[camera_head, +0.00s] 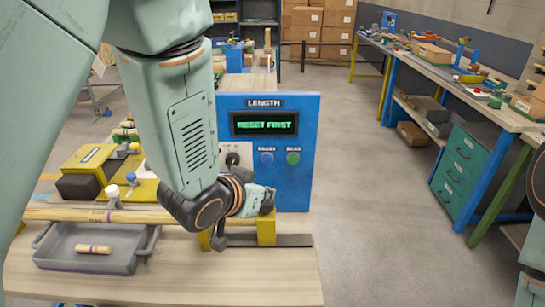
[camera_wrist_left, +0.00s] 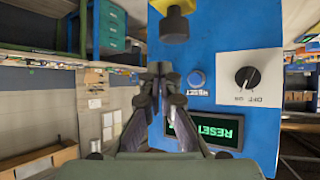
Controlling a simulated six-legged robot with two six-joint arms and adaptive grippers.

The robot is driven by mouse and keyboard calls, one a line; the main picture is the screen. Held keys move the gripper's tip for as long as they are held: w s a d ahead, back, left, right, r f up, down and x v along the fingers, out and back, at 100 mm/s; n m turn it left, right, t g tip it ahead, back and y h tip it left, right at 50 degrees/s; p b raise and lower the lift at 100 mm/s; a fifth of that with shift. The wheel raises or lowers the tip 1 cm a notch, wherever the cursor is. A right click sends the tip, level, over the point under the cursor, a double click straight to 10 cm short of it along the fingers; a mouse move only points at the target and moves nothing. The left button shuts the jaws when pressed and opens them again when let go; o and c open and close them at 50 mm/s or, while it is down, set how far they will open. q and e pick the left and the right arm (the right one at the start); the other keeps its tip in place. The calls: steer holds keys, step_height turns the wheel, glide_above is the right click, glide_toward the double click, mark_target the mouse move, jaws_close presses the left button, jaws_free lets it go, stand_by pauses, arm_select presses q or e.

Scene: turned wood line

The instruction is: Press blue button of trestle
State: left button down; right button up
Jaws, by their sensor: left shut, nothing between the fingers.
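The blue button (camera_head: 267,158), labelled RESET, is on the upright blue panel (camera_head: 297,182) of the trestle. In the left wrist view, upside down, the blue button (camera_wrist_left: 197,79) is right of my fingertips, with a gap between in the picture. My left gripper (camera_head: 262,199) is in front of the lower panel in the head view, below the blue button; its fingers are hard to make out there. In the left wrist view my left gripper (camera_wrist_left: 160,72) is shut and empty. The green SEND button (camera_head: 293,158) is hidden behind my fingers in the wrist view. My right gripper is out of view.
The display (camera_head: 264,123) reads RESET FIRST. A black knob (camera_head: 232,159) is left of the buttons. A yellow stop (camera_head: 267,230), a grey tray (camera_head: 70,257) with a wooden piece and a long rod are on the bench. Floor right of the panel is clear.

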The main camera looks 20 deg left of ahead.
mark_target(267, 159)
arm_select(q)
steer(key=shift+a+f, duration=0.1)
steer(key=shift+a, duration=0.15)
steer(key=w, duration=0.2)
steer(key=w+a, duration=0.1)
steer(key=w, duration=0.2)
steer(key=w+a, duration=0.1)
steer(key=w, duration=0.2)
steer(key=shift+w+a, duration=0.1)
steer(key=shift+w+b, duration=0.1)
steer(key=shift+b, duration=0.2)
stand_by(0.4)
stand_by(0.3)
stand_by(0.4)
